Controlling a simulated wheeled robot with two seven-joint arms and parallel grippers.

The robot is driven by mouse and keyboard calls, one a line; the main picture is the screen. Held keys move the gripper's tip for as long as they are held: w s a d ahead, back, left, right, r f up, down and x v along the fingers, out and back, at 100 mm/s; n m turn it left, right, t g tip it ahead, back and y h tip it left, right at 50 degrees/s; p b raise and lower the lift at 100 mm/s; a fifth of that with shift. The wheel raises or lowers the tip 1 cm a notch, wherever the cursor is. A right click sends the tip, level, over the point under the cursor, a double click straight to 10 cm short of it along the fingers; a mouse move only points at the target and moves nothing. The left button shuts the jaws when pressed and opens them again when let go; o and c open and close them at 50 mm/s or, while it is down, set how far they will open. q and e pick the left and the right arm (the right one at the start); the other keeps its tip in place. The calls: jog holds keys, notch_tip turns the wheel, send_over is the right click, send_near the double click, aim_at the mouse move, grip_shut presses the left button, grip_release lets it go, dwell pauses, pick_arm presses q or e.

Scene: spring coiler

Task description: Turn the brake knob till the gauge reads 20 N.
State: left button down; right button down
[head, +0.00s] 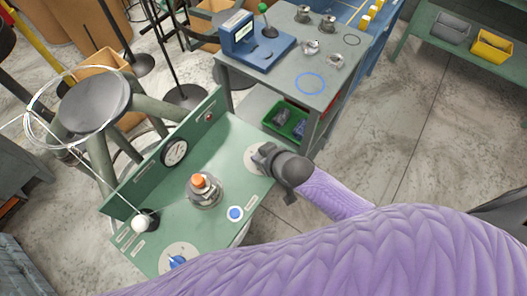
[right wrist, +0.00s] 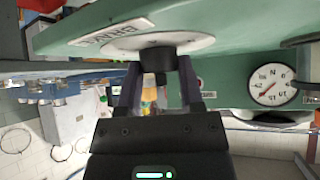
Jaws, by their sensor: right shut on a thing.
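The green coiler panel (head: 215,148) stands in the middle of the head view. My right gripper (head: 266,157) is shut on the dark brake knob at the panel's far right corner. In the right wrist view its fingers (right wrist: 158,80) sit on both sides of the brake knob (right wrist: 158,55), on a pale round plate with a BRAKE label (right wrist: 125,31). The gripper mostly hides the knob in the head view. The white round gauge (head: 174,151) is on the panel's upright back and also shows in the right wrist view (right wrist: 272,85); its exact reading is too small to tell. My left gripper is out of view.
The panel also carries an orange-topped spindle (head: 200,187), a blue button (head: 235,213), a blue knob (head: 177,262) and a white ball lever (head: 141,222). A grey bench (head: 290,75) stands behind. A wire coil (head: 45,125) hangs at the left.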

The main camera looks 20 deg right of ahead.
jog(key=shift+c, duration=1.2)
grip_release()
jog(key=shift+s+r, duration=0.2)
jog(key=shift+r, duration=0.1)
jog(key=p+v, duration=0.4)
jog(key=v, duration=0.5)
jog(key=shift+s+d, duration=0.1)
